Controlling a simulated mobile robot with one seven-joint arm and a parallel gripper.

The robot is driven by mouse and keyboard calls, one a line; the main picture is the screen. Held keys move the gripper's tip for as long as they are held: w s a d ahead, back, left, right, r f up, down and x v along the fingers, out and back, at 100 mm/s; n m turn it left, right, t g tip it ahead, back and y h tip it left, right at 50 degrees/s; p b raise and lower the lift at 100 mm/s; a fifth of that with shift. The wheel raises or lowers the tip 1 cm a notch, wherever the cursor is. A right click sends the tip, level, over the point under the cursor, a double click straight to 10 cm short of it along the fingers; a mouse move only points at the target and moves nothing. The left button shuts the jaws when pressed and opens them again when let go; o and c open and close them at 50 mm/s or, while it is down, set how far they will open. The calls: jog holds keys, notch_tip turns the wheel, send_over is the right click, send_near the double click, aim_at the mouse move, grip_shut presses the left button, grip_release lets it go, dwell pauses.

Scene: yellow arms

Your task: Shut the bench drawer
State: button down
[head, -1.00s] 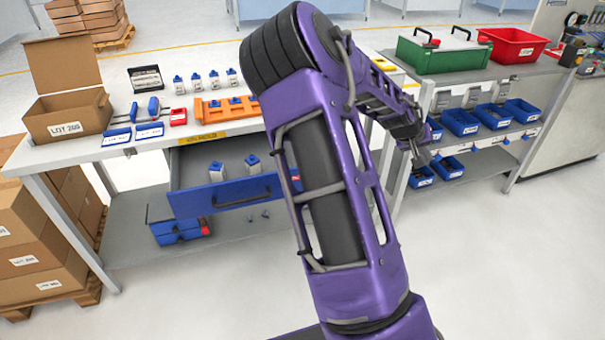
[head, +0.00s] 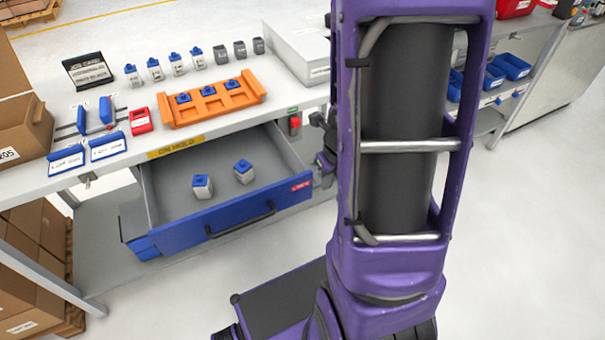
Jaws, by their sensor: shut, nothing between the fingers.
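The bench drawer (head: 230,214) is pulled open below the bench top. It has a blue front, a black bar handle (head: 240,220) and grey inner walls. Two small grey parts with blue caps, one at the left (head: 202,187) and one further back (head: 243,172), stand inside it. My gripper (head: 325,170) shows only partly at the left edge of my purple arm, near the right end of the drawer front. It is shut and empty. My arm hides much of it, and I cannot tell whether it touches the drawer.
The bench top (head: 275,115) carries an orange rack (head: 212,103), several small parts, blue-handled tools and a light grey box (head: 300,45). Cardboard boxes (head: 40,235) are stacked at the left. A shelf with blue bins (head: 510,66) stands at the right. The floor at right is clear.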

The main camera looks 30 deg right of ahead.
jog(key=w+f+b, duration=0.6)
jog(key=f, duration=0.3)
jog(key=shift+w+f, duration=0.15)
jog(key=shift+f, duration=0.2)
jog(key=shift+a, duration=0.1)
